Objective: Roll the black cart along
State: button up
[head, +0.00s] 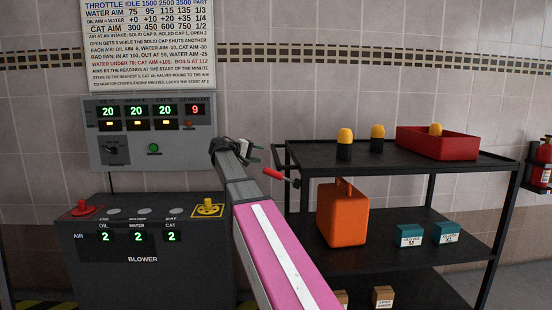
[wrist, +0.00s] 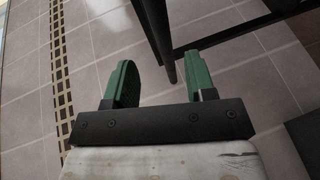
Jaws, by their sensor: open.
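The black cart (head: 400,222) stands on the right in the head view, with several flat shelves and upright posts. Its left end, with a dark handle bar (head: 279,155), is close to my gripper (head: 257,155). My gripper is open, its two green fingers apart. In the wrist view my gripper (wrist: 160,80) has a dark bar (wrist: 158,35) reaching between the fingers from above; it looks like part of the cart. I cannot tell whether the fingers touch it. My arm hides part of the cart's lower left.
The cart bears a red tray (head: 450,147), yellow-topped black items (head: 344,150), an orange can (head: 343,215) and teal boxes (head: 410,236). A red-handled lever (head: 276,175) is by its left end. The blower cabinet (head: 140,260) stands left. A fire extinguisher (head: 541,165) hangs far right.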

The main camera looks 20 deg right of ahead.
aim_at(276, 157)
jog(key=x, duration=0.9)
jog(key=shift+w+d+f, duration=0.1)
jog(key=shift+d, duration=0.05)
grip_shut()
